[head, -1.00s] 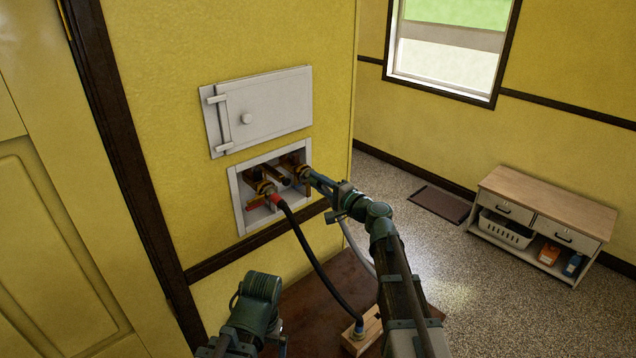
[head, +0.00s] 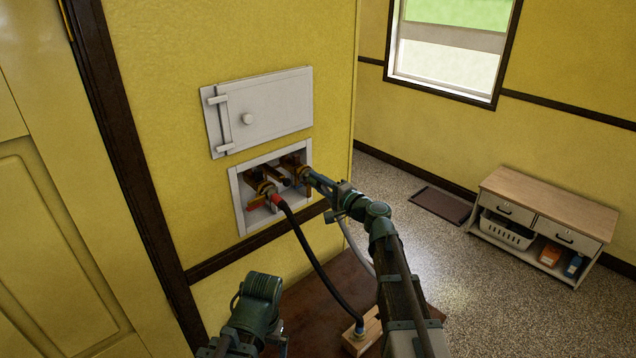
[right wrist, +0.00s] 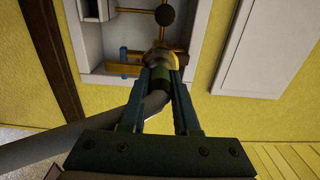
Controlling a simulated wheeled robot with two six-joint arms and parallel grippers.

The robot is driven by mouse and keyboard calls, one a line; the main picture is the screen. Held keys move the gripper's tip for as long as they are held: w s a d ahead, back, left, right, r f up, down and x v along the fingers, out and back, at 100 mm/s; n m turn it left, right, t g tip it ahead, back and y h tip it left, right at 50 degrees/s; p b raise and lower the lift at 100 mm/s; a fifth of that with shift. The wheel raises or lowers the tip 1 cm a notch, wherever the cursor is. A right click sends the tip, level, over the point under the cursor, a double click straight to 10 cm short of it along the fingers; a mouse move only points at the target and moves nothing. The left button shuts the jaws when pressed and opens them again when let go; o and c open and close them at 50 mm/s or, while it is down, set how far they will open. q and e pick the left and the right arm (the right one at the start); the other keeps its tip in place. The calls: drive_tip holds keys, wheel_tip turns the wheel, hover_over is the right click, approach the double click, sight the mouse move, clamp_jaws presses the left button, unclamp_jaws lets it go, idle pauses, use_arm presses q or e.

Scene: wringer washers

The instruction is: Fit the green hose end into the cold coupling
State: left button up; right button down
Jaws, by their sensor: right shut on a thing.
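The green hose end (right wrist: 157,72) shows as a green band between the fingers of my right gripper (right wrist: 160,80) in the right wrist view. My right gripper is shut on it, and a grey hose (right wrist: 95,135) runs from it. The hose end meets a brass coupling (right wrist: 160,57) in the recessed wall box; I cannot tell how deep it sits. In the head view my right gripper (head: 312,178) reaches the right side of the box and hides the hose end. Part of my left arm shows low in the head view, but its gripper jaws do not.
A red-banded black hose end (head: 276,200) sits at the left coupling of the white wall box (head: 238,200). Its black hose hangs down to a wooden block (head: 361,338). The box's white door (head: 275,105) is above. A low cabinet (head: 545,200) stands far right on clear floor.

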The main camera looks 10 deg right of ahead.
drive_tip(key=shift+w+r, duration=0.1)
drive_tip(key=shift+w, duration=0.05)
drive_tip(key=c, duration=0.6)
unclamp_jaws()
drive_tip(key=shift+a, duration=0.1)
drive_tip(key=o, duration=0.5)
drive_tip(key=shift+c, duration=0.2)
drive_tip(key=shift+v, duration=3.6)
drive_tip(key=shift+w, duration=0.1)
